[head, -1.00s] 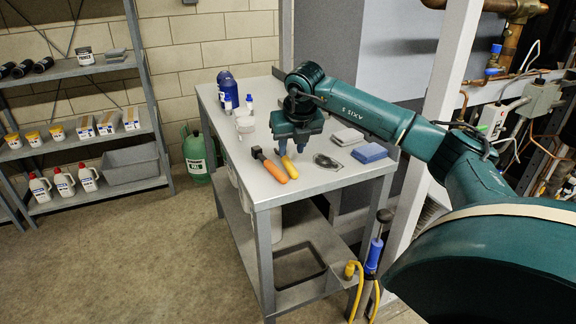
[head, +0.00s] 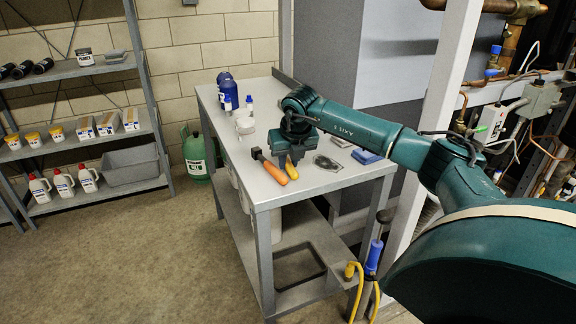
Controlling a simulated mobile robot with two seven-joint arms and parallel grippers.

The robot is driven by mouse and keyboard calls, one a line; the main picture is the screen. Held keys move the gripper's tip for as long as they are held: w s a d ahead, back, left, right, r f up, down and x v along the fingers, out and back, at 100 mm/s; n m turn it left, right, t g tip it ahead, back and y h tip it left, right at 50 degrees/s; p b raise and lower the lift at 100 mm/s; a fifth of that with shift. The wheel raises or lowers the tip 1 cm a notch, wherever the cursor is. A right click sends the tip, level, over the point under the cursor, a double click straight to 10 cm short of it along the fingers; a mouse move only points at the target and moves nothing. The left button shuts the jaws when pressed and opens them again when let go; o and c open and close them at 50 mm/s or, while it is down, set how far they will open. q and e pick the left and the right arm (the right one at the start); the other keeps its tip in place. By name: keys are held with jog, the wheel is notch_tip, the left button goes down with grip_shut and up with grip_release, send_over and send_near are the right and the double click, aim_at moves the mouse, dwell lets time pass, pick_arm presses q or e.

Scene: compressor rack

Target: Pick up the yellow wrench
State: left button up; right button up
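The yellow wrench (head: 291,171) lies on the grey workbench top (head: 318,182), mostly covered by my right gripper; only its yellow-orange near end shows. My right gripper (head: 290,161) points down at the wrench, its fingertips at or just above it. Whether the fingers are apart or closed on the wrench cannot be made out. A hammer (head: 271,167) with a dark head and an orange handle lies just left of the wrench. My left gripper is not in view.
A dark oval item (head: 327,163) and a blue folded cloth (head: 367,156) lie right of the gripper. A white post (head: 435,110) rises behind my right arm.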

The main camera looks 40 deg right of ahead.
aim_at(289, 163)
grip_shut()
jog(key=shift+r, duration=0.1)
notch_tip(289, 163, up, 10)
jog(key=shift+p, duration=0.3)
jog(key=shift+o, duration=0.9)
grip_release()
grip_shut()
